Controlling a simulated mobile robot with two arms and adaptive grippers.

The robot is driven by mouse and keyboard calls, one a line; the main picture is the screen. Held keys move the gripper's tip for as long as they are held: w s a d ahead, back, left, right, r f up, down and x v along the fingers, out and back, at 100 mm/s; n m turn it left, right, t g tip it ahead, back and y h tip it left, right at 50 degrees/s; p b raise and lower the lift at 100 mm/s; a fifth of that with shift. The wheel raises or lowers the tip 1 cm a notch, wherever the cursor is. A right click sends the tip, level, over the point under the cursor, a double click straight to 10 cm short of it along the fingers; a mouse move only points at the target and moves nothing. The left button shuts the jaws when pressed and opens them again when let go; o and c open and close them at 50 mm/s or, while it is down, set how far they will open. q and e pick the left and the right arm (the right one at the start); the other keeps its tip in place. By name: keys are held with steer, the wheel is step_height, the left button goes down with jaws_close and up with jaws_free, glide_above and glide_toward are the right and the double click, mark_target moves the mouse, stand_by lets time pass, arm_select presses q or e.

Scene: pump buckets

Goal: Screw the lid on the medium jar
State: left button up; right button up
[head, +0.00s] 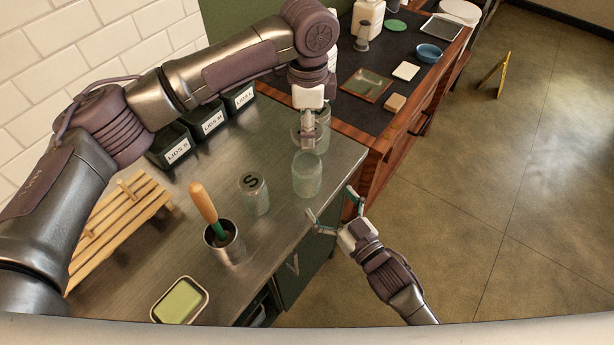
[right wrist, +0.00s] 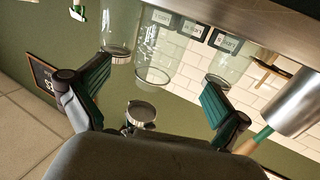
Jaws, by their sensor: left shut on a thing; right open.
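The medium jar (head: 306,176), clear glass, stands upright near the counter's right edge; the right wrist view, inverted, shows a clear jar without a visible lid (right wrist: 155,48). My left gripper (head: 308,143) points down just above and behind it. It is shut on a round grey lid (right wrist: 141,112), best seen in the right wrist view, apart from the jar; the gripper mostly hides the lid in the head view. My right gripper (head: 330,203) is open and empty at the counter's front right edge, below and right of the jar, its fingers spread in the right wrist view (right wrist: 158,78).
A lidded jar marked S (head: 254,193) stands left of the medium jar. Another jar (head: 323,132) is partly hidden behind my left gripper. A metal cup (head: 226,248) holds a wooden-handled tool. Bins, a wooden rack (head: 115,220) and a green sponge tray (head: 180,301) are farther left.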

mark_target(306, 173)
steer(key=x, duration=1)
steer(key=shift+d, duration=0.1)
steer(key=c, duration=1.8)
arm_select(q)
steer(key=shift+f, duration=2.55)
arm_select(e)
steer(key=shift+o, duration=0.2)
